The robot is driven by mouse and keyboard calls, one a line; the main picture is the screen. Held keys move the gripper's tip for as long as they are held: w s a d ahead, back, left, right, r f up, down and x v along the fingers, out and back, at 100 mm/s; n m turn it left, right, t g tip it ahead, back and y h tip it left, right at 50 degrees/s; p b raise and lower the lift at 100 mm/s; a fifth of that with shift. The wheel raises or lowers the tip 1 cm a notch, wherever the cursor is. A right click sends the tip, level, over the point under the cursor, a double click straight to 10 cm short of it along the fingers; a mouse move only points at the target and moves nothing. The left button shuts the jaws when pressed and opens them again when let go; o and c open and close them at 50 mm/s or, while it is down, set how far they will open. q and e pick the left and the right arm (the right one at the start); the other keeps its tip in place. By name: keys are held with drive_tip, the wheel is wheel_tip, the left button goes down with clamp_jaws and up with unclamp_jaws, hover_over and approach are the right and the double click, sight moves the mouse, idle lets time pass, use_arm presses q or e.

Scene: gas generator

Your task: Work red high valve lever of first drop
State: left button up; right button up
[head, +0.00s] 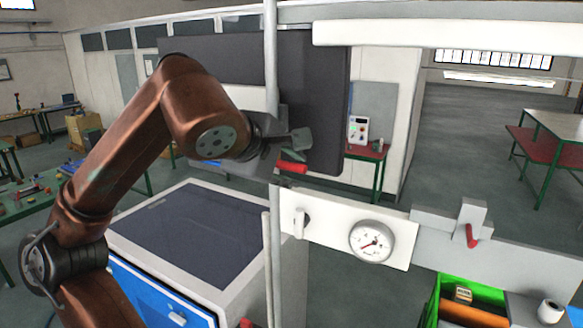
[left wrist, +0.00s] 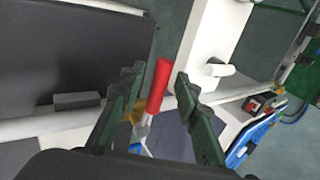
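A red valve lever (head: 291,168) shows just below my left gripper (head: 296,152), beside the thin vertical pipe in the head view. In the left wrist view, the red lever (left wrist: 157,84) stands between the two dark fingers of my left gripper (left wrist: 158,78). The fingers are apart, with a visible gap on each side of the lever, so the gripper is open. The lever's valve body is partly hidden behind the fingers. A second red lever (head: 472,236) hangs on a grey block at the right. My right gripper is not in view.
A white panel carries a round gauge (head: 371,241) and a small white lever (head: 301,222). A vertical pipe (head: 271,60) runs close to my left gripper. A cabinet with a dark top (head: 190,235) stands below my arm. A green bin (head: 470,284) is at lower right.

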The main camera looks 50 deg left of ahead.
use_arm(q)
drive_tip(key=v, duration=1.2)
idle(0.3)
